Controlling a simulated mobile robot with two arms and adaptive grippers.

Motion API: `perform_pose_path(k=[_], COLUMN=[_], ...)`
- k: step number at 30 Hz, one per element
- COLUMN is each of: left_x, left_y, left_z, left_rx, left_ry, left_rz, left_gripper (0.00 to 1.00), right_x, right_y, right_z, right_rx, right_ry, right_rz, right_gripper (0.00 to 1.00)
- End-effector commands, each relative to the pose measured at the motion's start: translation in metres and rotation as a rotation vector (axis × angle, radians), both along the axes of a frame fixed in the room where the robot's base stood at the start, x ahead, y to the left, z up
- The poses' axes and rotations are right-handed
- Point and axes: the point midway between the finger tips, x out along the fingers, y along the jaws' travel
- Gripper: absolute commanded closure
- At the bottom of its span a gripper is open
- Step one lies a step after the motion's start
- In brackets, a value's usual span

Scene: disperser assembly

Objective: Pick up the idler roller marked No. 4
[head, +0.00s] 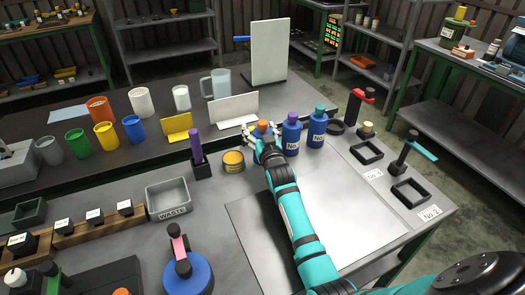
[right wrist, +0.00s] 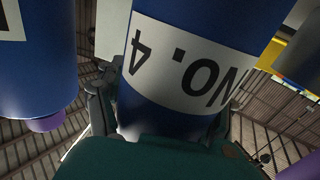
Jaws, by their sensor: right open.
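The idler roller marked No. 4 is a blue cylinder with a white label, seen close up and upside down in the right wrist view (right wrist: 185,65). In the head view its orange top (head: 262,126) shows at the end of my right arm; its body is mostly hidden by the gripper. My right gripper (head: 263,137) is open, with its fingers around the roller, one on each side. I cannot tell whether they touch it. My left gripper is not in view.
A blue roller with a purple top (head: 291,136) stands close right of the gripper, and one with a teal top (head: 317,128) beyond it. A yellow tin (head: 233,162) and a purple-handled tool (head: 196,147) stand to the left. A metal plate (head: 360,215) lies clear in front.

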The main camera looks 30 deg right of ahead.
Motion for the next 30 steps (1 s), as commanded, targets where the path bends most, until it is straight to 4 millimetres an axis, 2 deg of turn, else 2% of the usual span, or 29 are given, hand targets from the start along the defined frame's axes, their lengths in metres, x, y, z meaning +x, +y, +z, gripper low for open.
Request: perform_pose_path(k=[4, 20, 30], left_x=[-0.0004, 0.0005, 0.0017], left_y=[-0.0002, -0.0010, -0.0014], left_z=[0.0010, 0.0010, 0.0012], left_rx=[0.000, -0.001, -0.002], left_ry=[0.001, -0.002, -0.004], left_rz=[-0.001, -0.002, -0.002], left_gripper=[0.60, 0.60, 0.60], right_x=[-0.0002, -0.0005, -0.0005], right_y=[0.0000, 0.0001, 0.0000], right_z=[0.0009, 0.0004, 0.0001], right_rx=[0.000, 0.000, 0.000], right_ry=[0.000, 0.000, 0.001], right_rz=[0.000, 0.000, 0.000], right_gripper=[0.31, 1.00, 1.00])
